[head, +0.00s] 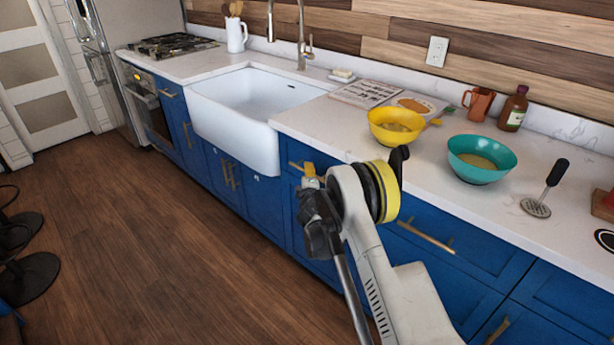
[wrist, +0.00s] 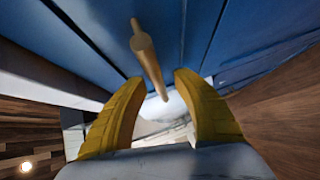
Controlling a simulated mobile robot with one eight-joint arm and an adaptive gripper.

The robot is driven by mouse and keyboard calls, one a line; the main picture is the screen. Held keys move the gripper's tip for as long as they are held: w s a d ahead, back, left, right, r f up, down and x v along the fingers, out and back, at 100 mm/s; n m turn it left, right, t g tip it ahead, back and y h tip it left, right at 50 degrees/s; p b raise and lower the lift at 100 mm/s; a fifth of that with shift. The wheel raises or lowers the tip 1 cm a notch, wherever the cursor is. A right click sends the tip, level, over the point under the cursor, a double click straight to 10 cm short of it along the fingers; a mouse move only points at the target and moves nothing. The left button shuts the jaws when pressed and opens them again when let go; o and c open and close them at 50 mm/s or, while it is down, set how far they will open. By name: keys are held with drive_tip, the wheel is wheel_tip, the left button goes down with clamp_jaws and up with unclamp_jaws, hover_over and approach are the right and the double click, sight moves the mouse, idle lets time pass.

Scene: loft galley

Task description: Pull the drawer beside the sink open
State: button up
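The blue drawer (head: 325,166) is just right of the white apron sink (head: 240,110), under the worktop, and its front looks flush with the cabinets. Its brass bar handle (head: 295,165) is partly hidden by my gripper (head: 311,175) in the head view. In the wrist view the handle (wrist: 148,58) runs down toward the gap between the two yellow fingers of my gripper (wrist: 161,79). The fingers are apart, with space on both sides of the bar. I cannot tell whether either finger touches it.
Another drawer handle (head: 425,237) is right of my arm. The wooden floor (head: 150,230) in front is open; dark stools (head: 28,275) stand at left.

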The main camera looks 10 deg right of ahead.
drive_tip(key=shift+w, duration=0.35)
clamp_jaws()
drive_tip(key=shift+s, duration=0.1)
